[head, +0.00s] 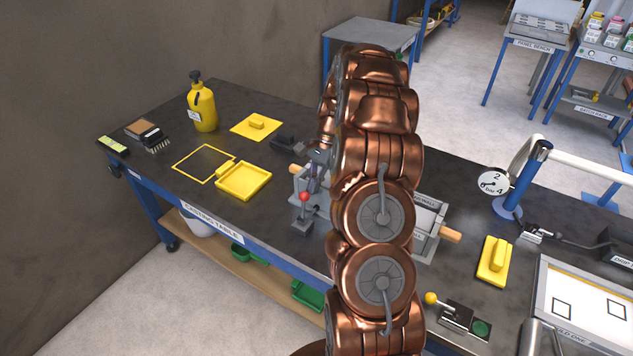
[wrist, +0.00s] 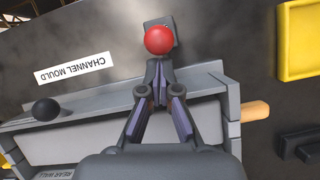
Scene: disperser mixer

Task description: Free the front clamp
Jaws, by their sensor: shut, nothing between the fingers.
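The clamp with the red ball knob (head: 304,196) stands at the front of the grey mould on the casting table, and I take it for the front clamp. In the wrist view its red knob (wrist: 158,40) is just beyond my fingertips. My gripper (wrist: 157,92) is shut and empty, with its fingers pointing towards the knob; whether they touch the clamp I cannot tell. The grey mould (wrist: 85,145) lies under the gripper, with a CHANNEL MOULD label (wrist: 72,68) beside it. In the head view my arm hides much of the mould.
The casting table (head: 205,222) holds a yellow tray (head: 244,181), a yellow bottle (head: 202,106) and a yellow float (head: 495,261). A wooden handle (head: 450,236) sticks out at the mould's right. A blue post (head: 525,180) with a gauge (head: 493,182) stands further right.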

